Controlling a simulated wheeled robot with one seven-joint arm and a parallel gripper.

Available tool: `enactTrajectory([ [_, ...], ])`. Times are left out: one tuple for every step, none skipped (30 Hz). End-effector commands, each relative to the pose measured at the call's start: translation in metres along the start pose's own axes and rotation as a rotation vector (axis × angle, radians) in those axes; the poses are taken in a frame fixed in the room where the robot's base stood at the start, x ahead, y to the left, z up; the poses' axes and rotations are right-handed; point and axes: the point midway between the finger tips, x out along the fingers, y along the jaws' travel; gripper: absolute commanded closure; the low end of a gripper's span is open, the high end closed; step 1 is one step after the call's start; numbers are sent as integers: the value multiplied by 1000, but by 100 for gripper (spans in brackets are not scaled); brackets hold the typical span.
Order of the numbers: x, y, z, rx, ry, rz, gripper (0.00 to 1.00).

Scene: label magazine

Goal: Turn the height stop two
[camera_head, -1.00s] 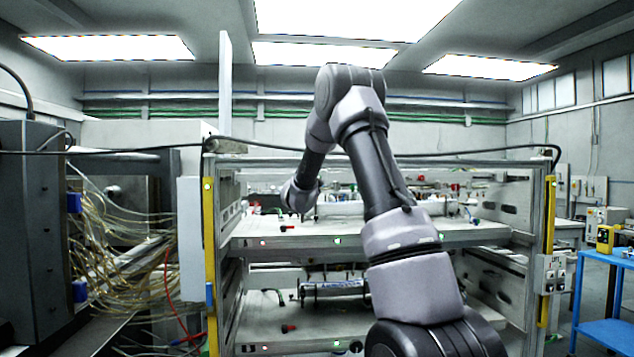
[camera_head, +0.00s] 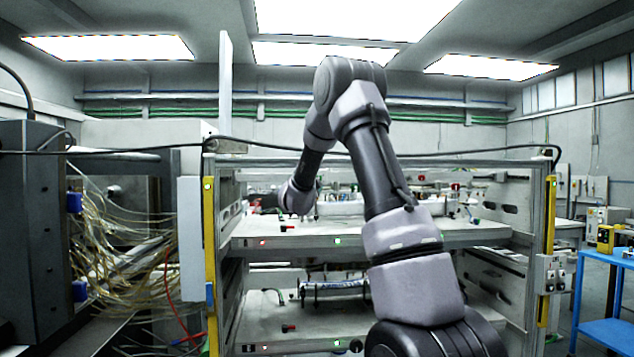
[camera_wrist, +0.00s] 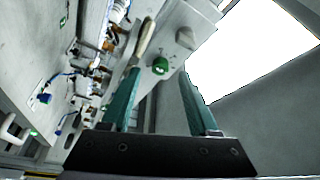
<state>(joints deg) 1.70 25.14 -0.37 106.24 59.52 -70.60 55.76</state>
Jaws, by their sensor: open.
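My gripper (camera_wrist: 158,73) shows in the wrist view with two green fingers spread apart and nothing held between them. A round green knob (camera_wrist: 160,66) on a grey panel appears in the gap between the fingertips, beyond them; the distance is unclear. A grey knob-like part (camera_wrist: 187,38) sits up and right of it. No readable label shows which part is height stop two. In the head view my arm reaches over the upper shelf (camera_head: 400,237) of the rack, and the gripper itself cannot be made out there.
The rack has yellow-marked uprights (camera_head: 209,240) at both sides and a lower shelf (camera_head: 270,325). A cable runs across its front top. Tangled tubing (camera_head: 120,240) fills the left. A blue cart (camera_head: 600,300) stands at the right. Small fittings crowd the left of the wrist view.

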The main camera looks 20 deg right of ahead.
Motion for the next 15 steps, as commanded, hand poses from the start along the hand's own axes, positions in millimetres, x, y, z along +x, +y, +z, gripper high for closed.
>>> enactTrajectory([
  [-11, -1, 1, 1, -4, 0, 39],
  [-18, -1, 1, 1, -3, 0, 39],
  [-26, 0, 1, -1, -4, 0, 39],
  [-33, -1, 1, 0, -4, 0, 39],
  [-39, -1, 1, 1, -3, 0, 39],
  [-47, 0, 1, 1, -3, 1, 39],
  [-52, 0, 1, 0, -3, 0, 39],
  [-57, 0, 1, 0, -3, 1, 39],
  [-64, 0, 1, 1, -3, 1, 39],
  [-68, 0, 1, 1, -2, 0, 39],
  [-72, 0, 1, 1, -2, 1, 39],
  [-76, 0, 1, 1, -2, 1, 39],
  [-78, 0, 1, 1, -2, 1, 39],
  [-81, 0, 1, 1, -1, 1, 39],
  [-83, 0, 1, 0, -1, 1, 39],
])
